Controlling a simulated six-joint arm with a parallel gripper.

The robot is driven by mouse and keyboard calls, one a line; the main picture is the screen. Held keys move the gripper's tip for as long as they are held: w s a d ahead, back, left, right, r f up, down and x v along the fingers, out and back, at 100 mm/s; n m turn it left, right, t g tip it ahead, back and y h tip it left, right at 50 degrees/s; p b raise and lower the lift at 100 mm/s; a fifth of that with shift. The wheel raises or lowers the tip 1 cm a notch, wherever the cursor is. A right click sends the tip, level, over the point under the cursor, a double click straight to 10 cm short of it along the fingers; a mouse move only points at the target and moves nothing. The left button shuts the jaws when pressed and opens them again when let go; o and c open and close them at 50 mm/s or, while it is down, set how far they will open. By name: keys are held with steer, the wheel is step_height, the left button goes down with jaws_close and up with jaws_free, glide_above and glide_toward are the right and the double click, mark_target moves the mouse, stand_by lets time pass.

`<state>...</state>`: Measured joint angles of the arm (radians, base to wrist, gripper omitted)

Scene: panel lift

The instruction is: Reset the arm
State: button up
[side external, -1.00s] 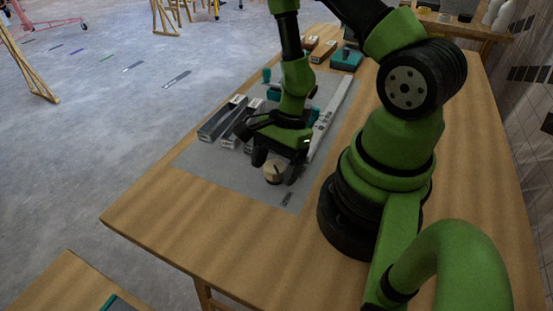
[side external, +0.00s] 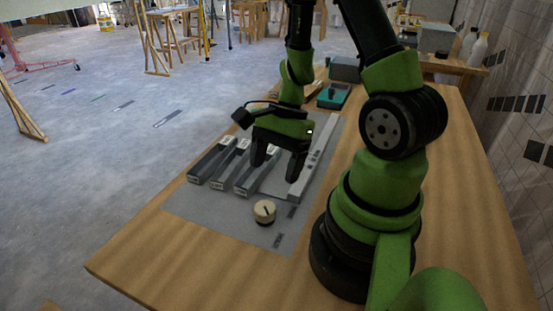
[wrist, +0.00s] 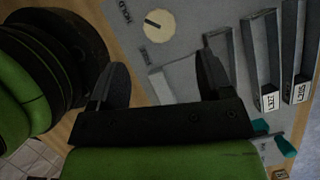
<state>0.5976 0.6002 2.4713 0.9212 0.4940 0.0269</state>
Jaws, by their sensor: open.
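My gripper (side external: 279,162) is open and empty, raised above the grey panel in the side view, its black fingers pointing down. In the wrist view its two fingers (wrist: 160,88) stand apart with nothing between them. A round cream knob (side external: 264,211) with a dark pointer line sits on the near part of the panel (side external: 195,208), in front of my gripper. The knob also shows at the top of the wrist view (wrist: 159,26), beside the word HOLD. My gripper is clear of the knob.
Several grey slotted blocks (side external: 212,162) with labelled ends stand on the panel's left side. A long pale strip (side external: 312,165) lies on the right. A teal box (side external: 334,95) stands at the back. The near wooden tabletop (side external: 185,255) is clear.

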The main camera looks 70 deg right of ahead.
steer(key=shift+s+d+r, duration=0.1)
steer(key=shift+r, duration=0.15)
stand_by(0.3)
